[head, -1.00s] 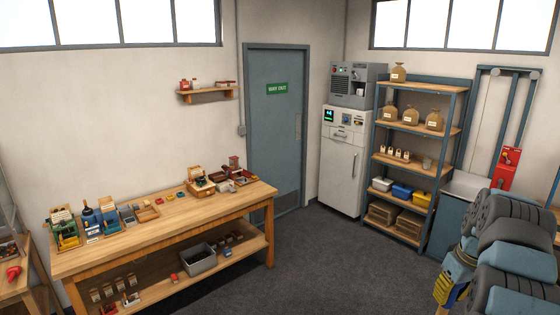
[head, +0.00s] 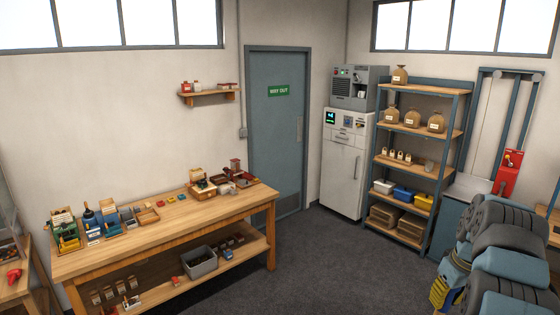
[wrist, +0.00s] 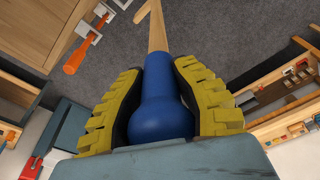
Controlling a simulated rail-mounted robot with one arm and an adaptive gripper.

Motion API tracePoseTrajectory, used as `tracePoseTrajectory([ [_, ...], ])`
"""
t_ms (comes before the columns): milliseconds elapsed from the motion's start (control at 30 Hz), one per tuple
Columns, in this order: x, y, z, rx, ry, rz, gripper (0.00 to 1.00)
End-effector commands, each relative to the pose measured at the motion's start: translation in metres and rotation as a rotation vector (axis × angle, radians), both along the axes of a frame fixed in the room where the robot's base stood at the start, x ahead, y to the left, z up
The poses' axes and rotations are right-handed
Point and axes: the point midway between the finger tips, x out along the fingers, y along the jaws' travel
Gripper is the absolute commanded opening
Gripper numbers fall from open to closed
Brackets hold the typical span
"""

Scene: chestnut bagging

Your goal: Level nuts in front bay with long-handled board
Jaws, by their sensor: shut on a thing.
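In the wrist view my gripper (wrist: 158,70) has its two yellow ribbed fingers closed around a thick blue grip (wrist: 160,115). A pale wooden shaft (wrist: 157,35) runs from the grip toward the top of the picture, above the dark floor. Near the top edge the shaft meets a slanted wooden piece (wrist: 146,11), cut off by the frame, so I cannot tell its full shape. In the head view part of the yellow gripper (head: 441,291) shows low at the right. The nuts and the front bay are not recognisable in either view.
A workbench (head: 165,222) with boxes and tools stands at the left. A shelf rack (head: 420,133) with sacks and bins stands at the back right. A wooden panel (wrist: 35,30) with an orange-handled tool (wrist: 77,57) is at the upper left in the wrist view. Open floor (head: 320,255) lies between.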

Motion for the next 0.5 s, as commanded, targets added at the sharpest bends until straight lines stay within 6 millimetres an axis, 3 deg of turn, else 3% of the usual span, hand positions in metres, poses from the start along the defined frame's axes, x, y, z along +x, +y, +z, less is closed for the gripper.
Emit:
tracePoseTrajectory([
  [500,0.0024,0.004,-0.0033,0.0,0.0,0.009,0.0],
])
